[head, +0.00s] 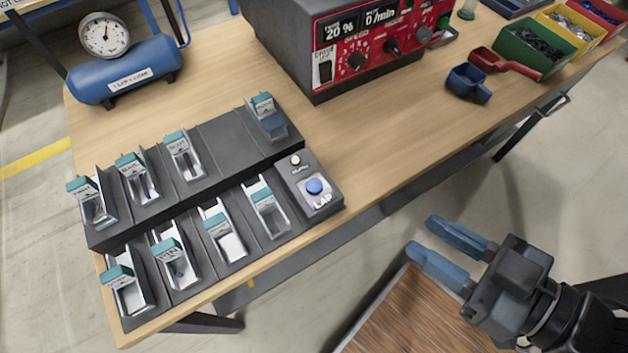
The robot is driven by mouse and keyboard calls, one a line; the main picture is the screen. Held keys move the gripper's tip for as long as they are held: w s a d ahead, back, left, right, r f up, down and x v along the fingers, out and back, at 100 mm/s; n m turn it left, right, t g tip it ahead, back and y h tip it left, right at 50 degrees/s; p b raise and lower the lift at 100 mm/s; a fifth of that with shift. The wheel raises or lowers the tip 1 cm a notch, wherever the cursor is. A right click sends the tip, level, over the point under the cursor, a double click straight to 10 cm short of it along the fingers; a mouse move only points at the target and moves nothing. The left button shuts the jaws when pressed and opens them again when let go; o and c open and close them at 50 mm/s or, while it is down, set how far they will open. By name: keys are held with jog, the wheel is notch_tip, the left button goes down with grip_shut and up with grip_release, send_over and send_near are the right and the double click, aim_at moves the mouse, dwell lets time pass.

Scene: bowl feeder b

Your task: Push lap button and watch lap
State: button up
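The lap button is a round blue push button (315,186) on a dark grey panel with the label LAP under it. It sits at the right end of the front row of a stepped rack (240,270). A smaller pale knob or lamp (295,160) is behind it on the same panel. My gripper (438,242) has blue fingers, held apart with nothing between them. It is to the right of the button, beyond the table's front edge, and does not touch the rack. No separate lap display can be made out.
The rack's slots hold several teal-labelled metal chutes. A red control box (370,40) showing "20 %" and "0/min" stands behind. A blue air tank with gauge (125,70), scoops (468,82) and colored bins (530,48) are on the wooden table (390,130). A brown wooden surface (410,315) is under my gripper.

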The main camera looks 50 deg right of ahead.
grip_shut()
dwell(1.2)
